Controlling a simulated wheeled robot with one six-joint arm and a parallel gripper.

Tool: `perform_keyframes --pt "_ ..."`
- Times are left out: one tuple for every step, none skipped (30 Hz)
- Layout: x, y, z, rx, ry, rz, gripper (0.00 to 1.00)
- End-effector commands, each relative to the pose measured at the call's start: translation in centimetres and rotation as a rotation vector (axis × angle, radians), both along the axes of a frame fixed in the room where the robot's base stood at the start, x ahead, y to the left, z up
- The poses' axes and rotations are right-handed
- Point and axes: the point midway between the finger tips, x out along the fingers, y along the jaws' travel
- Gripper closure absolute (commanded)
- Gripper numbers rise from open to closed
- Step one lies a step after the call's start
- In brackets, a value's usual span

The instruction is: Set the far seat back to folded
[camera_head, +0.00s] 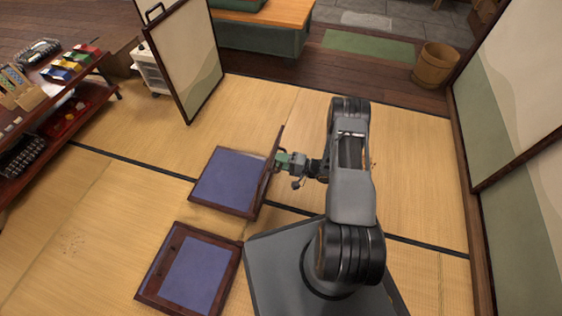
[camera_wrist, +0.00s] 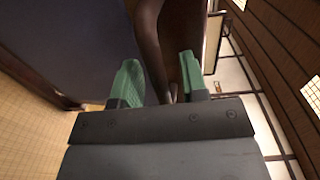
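The far seat (camera_head: 229,181) is a low wooden floor chair with a blue cushion. Its dark wooden seat back (camera_head: 269,174) stands up, steeply tilted, along the right side of the cushion. My gripper (camera_head: 281,160) is right at this seat back, on its right side near the far end. In the wrist view, the green fingers (camera_wrist: 160,83) are spread apart, with dark curved wood of the seat back (camera_wrist: 150,40) showing between and beyond them. A gap seems to show beside the wood; I cannot tell whether either finger touches it.
A second blue-cushioned seat (camera_head: 193,278) lies low and flat nearer to me. A folding screen (camera_head: 187,60) stands beyond the far seat. A shelf with goods (camera_head: 70,75) is at left, a wooden bucket (camera_head: 435,66) at back right. The tatami left of the seats is clear.

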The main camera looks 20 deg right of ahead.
Motion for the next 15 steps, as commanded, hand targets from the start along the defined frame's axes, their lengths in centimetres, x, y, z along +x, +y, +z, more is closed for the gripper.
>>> perform_keyframes --pt "0.01 -0.01 0.01 0.000 0.000 0.000 0.60" --pt "-0.01 -0.01 0.01 0.000 0.000 0.000 0.60" --pt "-0.01 -0.01 0.01 0.000 0.000 0.000 0.60" --pt "-0.01 -0.01 0.01 0.000 0.000 0.000 0.63" --pt "0.00 -0.01 0.01 0.000 0.000 0.000 0.66" --pt "0.00 -0.01 0.01 0.000 0.000 0.000 0.70" --pt "0.00 -0.01 0.01 0.000 0.000 0.000 0.72" --pt "0.00 -0.01 0.01 0.000 0.000 0.000 0.75" --pt "-0.01 -0.02 0.01 0.000 0.000 0.000 0.79" --pt "0.00 -0.02 0.01 0.000 0.000 0.000 0.82" --pt "0.00 -0.02 0.01 0.000 0.000 0.000 0.85" --pt "0.00 -0.02 0.01 0.000 0.000 0.000 0.89" --pt "0.00 -0.02 0.01 0.000 0.000 0.000 0.92" --pt "0.00 -0.02 0.01 0.000 0.000 0.000 0.94" --pt "0.00 -0.02 0.01 0.000 0.000 0.000 0.98"
